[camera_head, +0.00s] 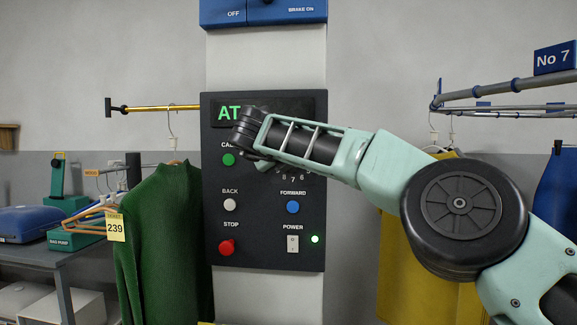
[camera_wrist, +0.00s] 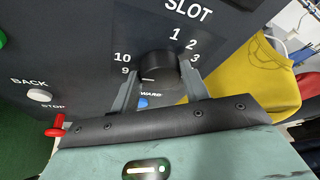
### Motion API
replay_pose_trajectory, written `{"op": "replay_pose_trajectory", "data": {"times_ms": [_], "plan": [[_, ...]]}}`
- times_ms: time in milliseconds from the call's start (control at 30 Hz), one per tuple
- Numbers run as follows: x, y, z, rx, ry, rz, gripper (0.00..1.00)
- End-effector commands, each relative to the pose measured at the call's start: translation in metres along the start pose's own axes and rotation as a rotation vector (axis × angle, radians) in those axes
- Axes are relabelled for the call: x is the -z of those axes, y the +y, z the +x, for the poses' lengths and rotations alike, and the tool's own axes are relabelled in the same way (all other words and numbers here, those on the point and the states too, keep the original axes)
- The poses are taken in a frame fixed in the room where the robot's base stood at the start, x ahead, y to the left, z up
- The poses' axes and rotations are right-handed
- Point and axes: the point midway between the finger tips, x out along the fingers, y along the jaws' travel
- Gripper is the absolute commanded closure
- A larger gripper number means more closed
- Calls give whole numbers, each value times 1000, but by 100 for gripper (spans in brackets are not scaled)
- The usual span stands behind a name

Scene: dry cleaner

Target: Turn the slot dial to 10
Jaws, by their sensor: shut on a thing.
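The slot dial (camera_wrist: 158,64) is a black round knob on the dark control panel (camera_head: 262,255), under the word SLOT. In the wrist view, the numbers 10, 9, 1, 2 and 3 show around it. A short white mark is on the knob's lower left, on the side of the 9; its exact reading is unclear. My gripper (camera_wrist: 160,82) is shut on the dial, with one grey finger on each side. In the head view my arm hides the dial and my fingers; only 8, 7 and 6 show below. The display (camera_head: 229,113) shows green letters AT, the rest covered.
The panel has a green button (camera_head: 229,160), a white BACK button (camera_head: 229,204), a blue FORWARD button (camera_head: 293,207), a red STOP button (camera_head: 227,247) and a POWER switch (camera_head: 293,243) beside a lit green lamp. A green sweater (camera_head: 165,240) hangs left; yellow clothing (camera_head: 415,270) hangs right.

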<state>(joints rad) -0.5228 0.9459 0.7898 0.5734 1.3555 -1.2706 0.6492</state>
Motion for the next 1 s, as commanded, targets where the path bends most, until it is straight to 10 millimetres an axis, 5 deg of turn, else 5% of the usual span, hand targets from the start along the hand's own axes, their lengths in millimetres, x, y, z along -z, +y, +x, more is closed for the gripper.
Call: {"op": "replay_pose_trajectory", "data": {"times_ms": [667, 700, 767, 1000], "plan": [[1, 0, 0, -28, 2, 63, 77], [1, 0, 0, -28, 2, 63, 52], [1, 0, 0, -28, 2, 63, 35], [0, 0, 0, -26, 1, 62, 33]]}}
